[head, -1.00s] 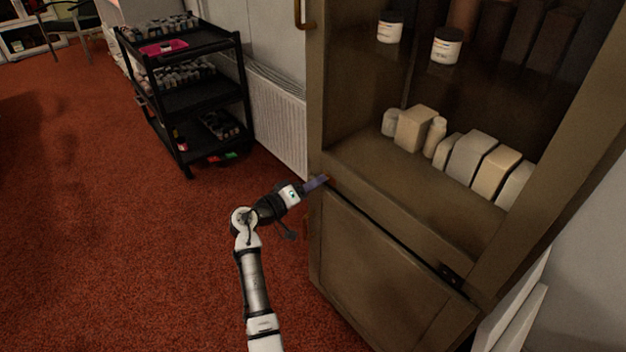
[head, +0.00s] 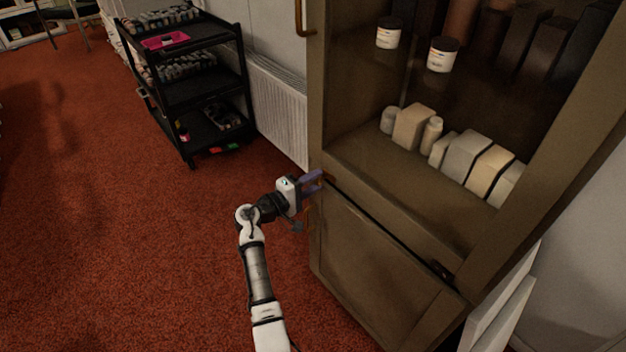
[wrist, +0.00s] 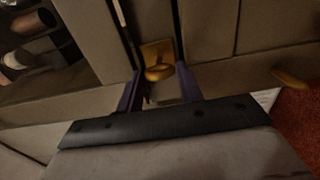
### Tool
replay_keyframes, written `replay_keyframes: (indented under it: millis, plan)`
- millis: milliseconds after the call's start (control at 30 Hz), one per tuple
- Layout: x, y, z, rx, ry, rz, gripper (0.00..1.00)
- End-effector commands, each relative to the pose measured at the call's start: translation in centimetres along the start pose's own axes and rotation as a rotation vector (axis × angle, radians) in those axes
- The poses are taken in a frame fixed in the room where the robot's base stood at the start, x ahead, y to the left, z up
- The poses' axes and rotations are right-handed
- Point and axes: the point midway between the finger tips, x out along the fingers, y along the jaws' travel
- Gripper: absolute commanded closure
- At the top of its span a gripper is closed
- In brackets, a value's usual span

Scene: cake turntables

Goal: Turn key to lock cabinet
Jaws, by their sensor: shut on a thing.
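The brown cabinet (head: 375,265) stands at the right in the head view. Its lower door is closed, flush with the frame as far as I can see. In the wrist view a brass key (wrist: 158,73) stands in a square brass lock plate (wrist: 155,50). My gripper (wrist: 160,80) has its two purple fingers on either side of the key's head and is shut on it. In the head view my gripper (head: 316,182) reaches the cabinet's left front edge. The key's shaft is hidden.
A brass handle (wrist: 289,78) lies right of the key in the wrist view. Jars and pale boxes (head: 465,155) stand on the cabinet's open shelf. A black cart (head: 200,95) and a white radiator (head: 278,110) are behind. The red carpet (head: 110,240) at left is clear.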

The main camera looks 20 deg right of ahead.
Motion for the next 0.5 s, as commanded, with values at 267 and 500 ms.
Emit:
replay_keyframes:
  millis: [267,500]
  plan:
    - [0.07,0.1,-0.02,-0.013,0.0,0.002,0.86]
    - [0.07,0.1,-0.01,-0.012,0.0,0.002,0.58]
